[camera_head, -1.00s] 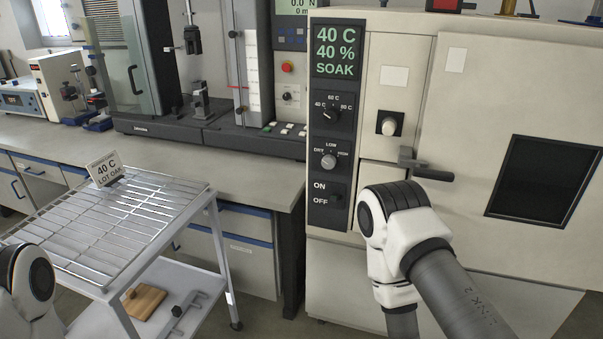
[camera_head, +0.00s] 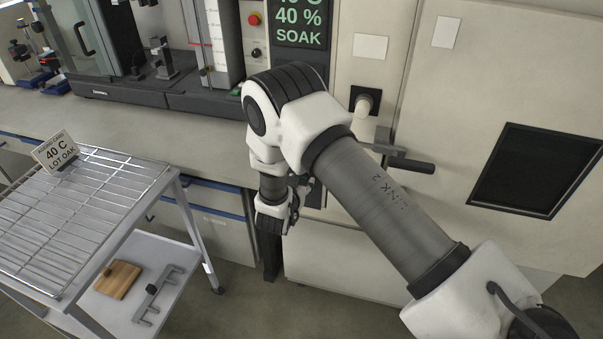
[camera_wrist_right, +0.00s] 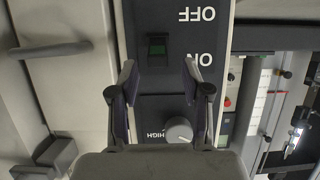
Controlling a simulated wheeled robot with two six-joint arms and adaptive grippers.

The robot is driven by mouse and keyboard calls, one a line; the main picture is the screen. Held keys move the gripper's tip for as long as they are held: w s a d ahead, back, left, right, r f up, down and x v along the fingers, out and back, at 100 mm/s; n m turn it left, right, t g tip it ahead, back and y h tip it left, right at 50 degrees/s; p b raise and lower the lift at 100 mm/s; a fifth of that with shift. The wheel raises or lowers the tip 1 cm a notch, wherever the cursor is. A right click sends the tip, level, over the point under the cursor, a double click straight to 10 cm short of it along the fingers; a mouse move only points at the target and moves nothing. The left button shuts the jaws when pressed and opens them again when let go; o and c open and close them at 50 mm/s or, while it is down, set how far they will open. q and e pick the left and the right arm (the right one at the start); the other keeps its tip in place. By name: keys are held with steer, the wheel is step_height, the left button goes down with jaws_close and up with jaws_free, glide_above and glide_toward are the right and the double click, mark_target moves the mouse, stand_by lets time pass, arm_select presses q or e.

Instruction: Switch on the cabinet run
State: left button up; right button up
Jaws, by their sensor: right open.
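The cabinet (camera_head: 390,75) is cream, with a dark control panel whose green display (camera_head: 300,30) reads 40 % and SOAK, its top line cut off. In the right wrist view, the panel is upside down. In the head view my right arm hides the dials and the switch. My left gripper is out of view.
A door handle (camera_head: 405,163) and a round knob (camera_head: 363,106) stick out right of the panel. A grey dial (camera_wrist_right: 179,131) shows between the fingers. A bench (camera_head: 150,140) runs behind.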

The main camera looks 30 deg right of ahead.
steer(key=x, duration=0.4)
steer(key=shift+d+f, duration=0.15)
steer(key=shift+d, duration=0.05)
steer(key=shift+s+a, duration=0.1)
steer(key=shift+a, duration=0.05)
jaws_close()
steer(key=shift+r+g+p, duration=0.35)
steer(key=shift+g+p, duration=0.05)
steer(key=shift+p, duration=0.15)
steer(key=shift+f+y, duration=0.15)
steer(key=shift+y, duration=0.25)
jaws_free()
